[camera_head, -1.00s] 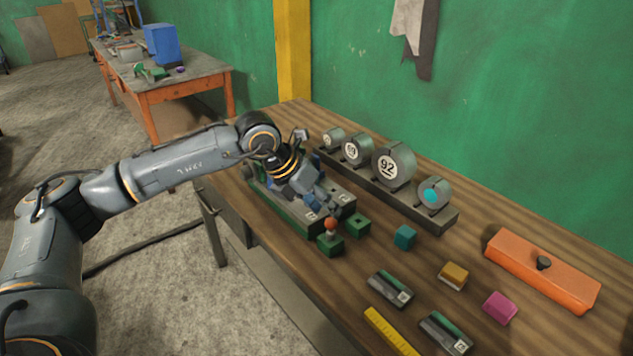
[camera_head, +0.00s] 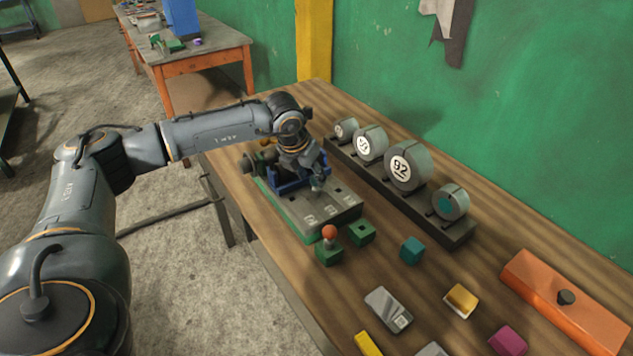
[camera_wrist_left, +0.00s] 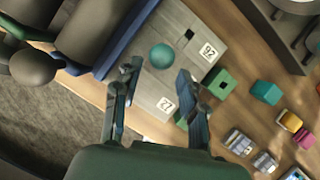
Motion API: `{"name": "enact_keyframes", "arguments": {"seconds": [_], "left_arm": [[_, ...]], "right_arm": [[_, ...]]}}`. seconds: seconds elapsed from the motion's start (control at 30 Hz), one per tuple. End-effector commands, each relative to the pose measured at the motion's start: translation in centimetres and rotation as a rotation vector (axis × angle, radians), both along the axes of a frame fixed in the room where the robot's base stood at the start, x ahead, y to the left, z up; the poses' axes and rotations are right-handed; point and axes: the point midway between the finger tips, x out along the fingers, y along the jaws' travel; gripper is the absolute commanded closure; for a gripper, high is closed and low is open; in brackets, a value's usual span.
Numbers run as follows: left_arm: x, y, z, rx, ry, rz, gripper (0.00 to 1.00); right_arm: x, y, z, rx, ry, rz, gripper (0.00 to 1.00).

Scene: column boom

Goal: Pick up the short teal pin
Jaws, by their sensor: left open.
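A round teal top, which looks like the short teal pin (camera_wrist_left: 162,56), shows from above in the left wrist view over a grey plate (camera_wrist_left: 178,22) with labels 92 and 27. My left gripper (camera_wrist_left: 160,76) is open, with its fingertips just below the teal top in the picture, one toward each side. Whether they touch it I cannot tell. In the head view my left gripper (camera_head: 316,186) points down over the grey plate (camera_head: 330,208) of a green-based fixture, and the pin is mostly hidden there. My right gripper is in neither view.
A blue bracket (camera_head: 286,186) stands on the fixture close to the gripper. A red-knobbed green block (camera_head: 328,252), a green block (camera_head: 362,232) and a teal block (camera_head: 411,250) sit in front. A rack of grey discs (camera_head: 407,167) stands behind. An orange box (camera_head: 562,300) is at right.

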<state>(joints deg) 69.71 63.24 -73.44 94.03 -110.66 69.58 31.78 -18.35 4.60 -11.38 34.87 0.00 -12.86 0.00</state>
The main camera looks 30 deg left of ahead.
Motion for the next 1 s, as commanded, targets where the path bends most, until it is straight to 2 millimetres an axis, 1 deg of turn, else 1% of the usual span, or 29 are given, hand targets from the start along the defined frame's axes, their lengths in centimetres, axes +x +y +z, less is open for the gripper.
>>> {"name": "enact_keyframes", "arguments": {"seconds": [0.07,0.17,0.23,0.33,0.4,0.5,0.6,0.77,0.8,0.87,0.9,1.0], "left_arm": [[0.2,0.0,-0.5,0.001,0.0,0.0,0.58],[0.5,0.0,-0.9,0.001,0.0,-0.001,0.58],[0.9,0.0,-1.5,0.001,0.001,0.0,0.58],[1.6,0.1,-2.8,0.001,0.003,0.0,0.58],[2.0,0.1,-4.0,0.0,0.002,0.0,0.58],[2.4,0.1,-5.0,0.0,0.001,-0.001,0.58],[2.6,0.1,-5.4,0.001,-0.001,-0.001,0.58],[2.6,0.1,-5.5,0.0,-0.001,-0.001,0.58],[2.6,0.1,-5.5,0.0,-0.001,-0.001,0.6],[2.6,0.1,-5.4,0.0,-0.001,0.0,0.72],[2.6,0.1,-5.4,0.0,-0.001,0.0,0.81],[2.6,0.2,-5.4,0.001,-0.001,0.0,1.0]], "right_arm": [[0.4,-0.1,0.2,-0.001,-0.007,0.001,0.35],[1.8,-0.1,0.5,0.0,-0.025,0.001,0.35],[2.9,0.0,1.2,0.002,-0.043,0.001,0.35],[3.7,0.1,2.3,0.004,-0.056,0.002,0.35],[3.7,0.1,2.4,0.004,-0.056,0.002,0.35],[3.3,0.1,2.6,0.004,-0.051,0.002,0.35],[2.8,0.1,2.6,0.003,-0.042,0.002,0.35],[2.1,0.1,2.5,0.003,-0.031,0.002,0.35],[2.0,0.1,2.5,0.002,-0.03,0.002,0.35],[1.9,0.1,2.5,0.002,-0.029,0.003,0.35],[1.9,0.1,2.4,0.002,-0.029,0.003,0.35],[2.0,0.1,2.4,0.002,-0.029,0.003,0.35]]}}
